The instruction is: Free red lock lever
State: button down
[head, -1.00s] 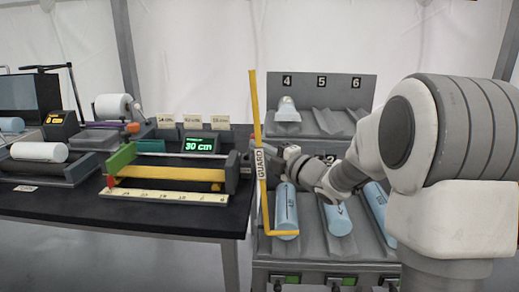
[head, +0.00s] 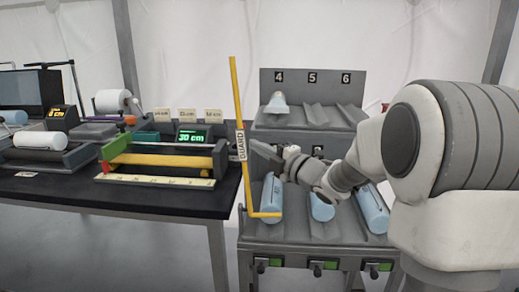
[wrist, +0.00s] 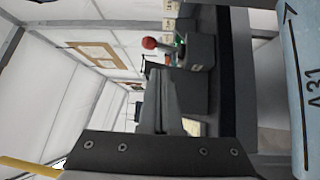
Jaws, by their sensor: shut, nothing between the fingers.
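A small red part (head: 386,107) shows at the right edge of the rack, mostly behind my arm; I cannot tell its shape. In the wrist view a red ball knob (wrist: 149,43) on a short lever stands by a dark block, beyond my fingers; I cannot tell whether either is the lock lever. My gripper (head: 256,149) points left, just right of the yellow guard bar (head: 236,100); I cannot tell whether they touch. In the wrist view its dark fingers (wrist: 160,115) are together and empty.
The sloped rack (head: 300,230) holds several blue cylinders (head: 271,197) below my gripper; one shows large in the wrist view (wrist: 303,85). The measuring station (head: 160,160) with a green display (head: 192,137) stands on the black table (head: 120,200) to the left.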

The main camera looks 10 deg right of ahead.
jog(key=shift+s+d+f, duration=0.15)
jog(key=shift+s+d, duration=0.15)
jog(key=shift+s, duration=0.15)
